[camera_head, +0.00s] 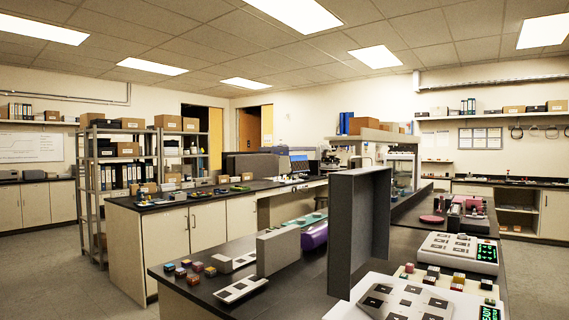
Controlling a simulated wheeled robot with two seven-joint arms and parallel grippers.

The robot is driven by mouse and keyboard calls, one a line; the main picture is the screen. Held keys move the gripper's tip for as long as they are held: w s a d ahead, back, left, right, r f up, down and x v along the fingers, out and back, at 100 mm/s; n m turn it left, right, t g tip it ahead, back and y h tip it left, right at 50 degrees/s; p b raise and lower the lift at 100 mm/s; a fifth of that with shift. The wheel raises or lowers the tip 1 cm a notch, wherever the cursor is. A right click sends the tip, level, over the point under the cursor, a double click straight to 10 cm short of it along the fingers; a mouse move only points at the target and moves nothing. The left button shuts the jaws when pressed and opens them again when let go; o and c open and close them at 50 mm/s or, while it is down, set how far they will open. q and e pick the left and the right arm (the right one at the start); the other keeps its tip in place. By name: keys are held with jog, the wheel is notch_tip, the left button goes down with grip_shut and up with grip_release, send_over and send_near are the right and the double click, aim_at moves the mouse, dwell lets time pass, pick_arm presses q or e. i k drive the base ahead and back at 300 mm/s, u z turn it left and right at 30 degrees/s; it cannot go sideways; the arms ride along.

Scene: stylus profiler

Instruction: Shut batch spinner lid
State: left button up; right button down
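A large dark grey lid (372,225) stands upright and open at the front of the dark bench. It is at the left side of a white device (385,300) with several dark square pads on top and a green display at its right. I take this device as the batch spinner, though no label is readable. The device's lower part is cut off by the bottom edge of the picture. The hinge is not clearly visible. Neither of my grippers is in view.
A smaller grey panel (278,251) stands upright beside a white pad tray (241,290). Small coloured blocks (196,267) lie at left. Another white device (459,250) with a green display sits behind at right, with more blocks (432,272) between. The aisle floor at left is clear.

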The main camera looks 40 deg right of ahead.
aim_at(359, 200)
jog(key=u, duration=0.3)
jog(key=i, duration=1.25)
jog(key=z, duration=0.9)
jog(key=i, duration=1.1)
jog(key=z, duration=1.1)
